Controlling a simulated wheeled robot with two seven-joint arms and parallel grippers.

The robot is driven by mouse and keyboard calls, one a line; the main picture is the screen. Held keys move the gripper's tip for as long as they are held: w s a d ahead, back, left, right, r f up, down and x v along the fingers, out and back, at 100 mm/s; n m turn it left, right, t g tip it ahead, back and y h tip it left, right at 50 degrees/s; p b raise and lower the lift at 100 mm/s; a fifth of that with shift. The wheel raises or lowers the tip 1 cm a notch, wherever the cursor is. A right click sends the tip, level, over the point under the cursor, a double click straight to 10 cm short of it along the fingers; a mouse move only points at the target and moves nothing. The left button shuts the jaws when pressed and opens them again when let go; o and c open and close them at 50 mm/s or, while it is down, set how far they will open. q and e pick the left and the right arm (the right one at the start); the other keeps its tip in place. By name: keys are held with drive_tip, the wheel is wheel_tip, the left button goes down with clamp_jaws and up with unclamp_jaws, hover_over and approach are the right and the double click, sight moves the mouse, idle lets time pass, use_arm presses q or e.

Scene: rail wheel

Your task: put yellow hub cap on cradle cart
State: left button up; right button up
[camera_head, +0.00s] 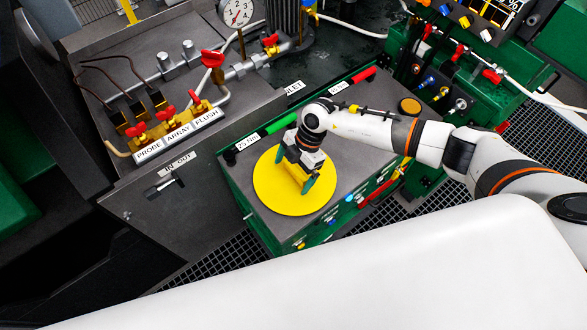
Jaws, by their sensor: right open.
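The yellow hub cap (268,193) is a flat round disc lying on the grey top of a green cart (355,185). I cannot tell whether this cart is the cradle cart. My right gripper (294,171) is directly over the hub cap, pointing down, with its teal fingertips spread and open. A raised yellow part of the cap seems to lie between the fingers; I cannot tell whether they touch it. The gripper hides part of the cap's upper right area. My left gripper is not in view.
Green (282,124) and red (364,74) torque tools lie along the cart's back edge. A grey bench with red valves (212,59) and a gauge (236,12) stands to the left. A green machine with hoses (470,60) stands at the upper right.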

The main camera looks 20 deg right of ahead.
drive_tip(key=b+v, duration=0.2)
drive_tip(key=v, duration=1)
drive_tip(key=shift+b, duration=0.35)
drive_tip(key=shift+a+r, duration=0.1)
drive_tip(key=shift+a, duration=0.05)
